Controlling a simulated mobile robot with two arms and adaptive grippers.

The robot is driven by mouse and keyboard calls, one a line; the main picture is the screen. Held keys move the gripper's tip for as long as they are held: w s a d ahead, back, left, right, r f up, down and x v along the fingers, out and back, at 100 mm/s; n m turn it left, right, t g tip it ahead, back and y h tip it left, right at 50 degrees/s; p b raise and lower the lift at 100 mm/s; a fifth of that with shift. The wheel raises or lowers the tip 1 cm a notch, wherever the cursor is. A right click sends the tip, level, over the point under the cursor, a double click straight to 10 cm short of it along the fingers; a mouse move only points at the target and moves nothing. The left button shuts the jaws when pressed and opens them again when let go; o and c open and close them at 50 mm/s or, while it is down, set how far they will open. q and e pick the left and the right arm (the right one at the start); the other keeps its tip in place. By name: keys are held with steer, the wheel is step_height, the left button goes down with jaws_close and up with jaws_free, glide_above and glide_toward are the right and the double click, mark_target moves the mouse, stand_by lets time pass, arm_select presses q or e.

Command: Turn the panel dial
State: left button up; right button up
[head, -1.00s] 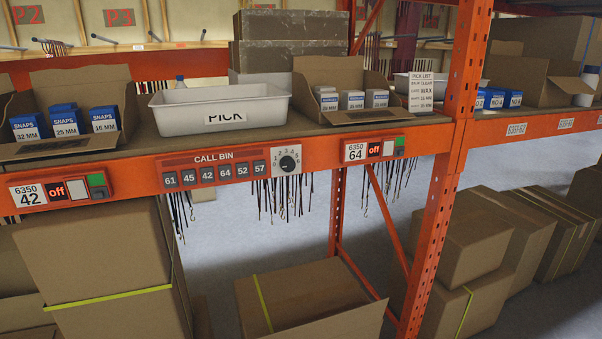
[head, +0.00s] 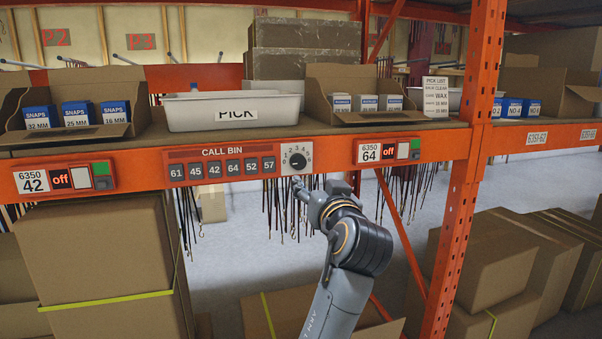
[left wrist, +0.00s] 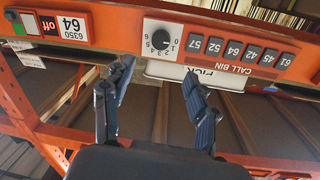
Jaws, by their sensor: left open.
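The panel dial (head: 298,159) is a black round knob on a pale plate with numbers around it. It sits at the right end of the red CALL BIN panel (head: 222,151) on the orange shelf beam. My left gripper (head: 300,184) is just below and in front of the dial. In the left wrist view, which is upside down, the dial (left wrist: 162,38) lies ahead, between the directions of the two spread fingers. My right gripper is not in view.
A white PICK bin (head: 235,113) stands on the shelf above the panel. Display unit 64 (head: 388,151) is to the right and unit 42 (head: 62,180) to the left, both reading off. Dark cords hang below the beam. An orange upright (head: 468,170) stands at the right.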

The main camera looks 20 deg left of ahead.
mark_target(300, 163)
arm_select(q)
steer(key=p+x, duration=0.1)
steer(key=x, duration=0.5)
steer(key=p+x, duration=0.2)
steer(key=x, duration=0.4)
steer(key=shift+w+a+r, duration=0.2)
steer(key=shift+w+a, duration=0.05)
steer(key=shift+a, duration=0.05)
steer(key=shift+w+a+f+p, duration=0.1)
steer(key=shift+w+a+p, duration=0.15)
steer(key=shift+w+p, duration=0.15)
steer(key=c, duration=1.2)
